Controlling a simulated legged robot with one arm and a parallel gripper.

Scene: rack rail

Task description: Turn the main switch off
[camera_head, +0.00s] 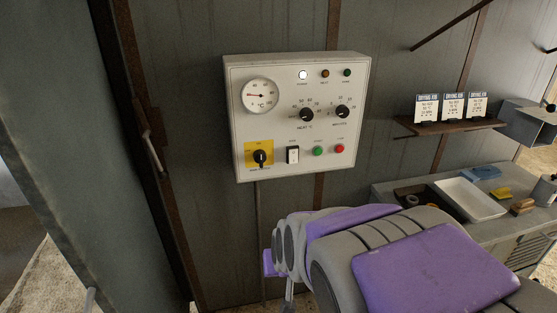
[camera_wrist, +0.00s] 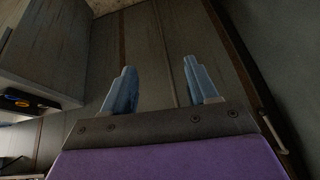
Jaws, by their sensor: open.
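The main switch (camera_head: 260,158) is a black rotary knob on a yellow plate, at the lower left of a white control panel (camera_head: 232,112) on the wall. Its handle looks about upright in the head view; its label is too small to read. My gripper shows in the wrist view (camera_wrist: 163,92) with two blue-grey fingers spread apart and nothing between them. In the head view my arm reaches up from the lower right and ends below the panel, apart from the switch. The wrist view shows wall, not the panel.
The panel also carries a gauge (camera_head: 260,95), two dials, a rocker switch (camera_head: 292,155), a green button (camera_head: 317,151) and a red button (camera_head: 339,148). A bench with a white tray (camera_head: 497,213) stands at right, below a shelf (camera_head: 455,127) with cards. A door handle (camera_head: 153,150) is at left.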

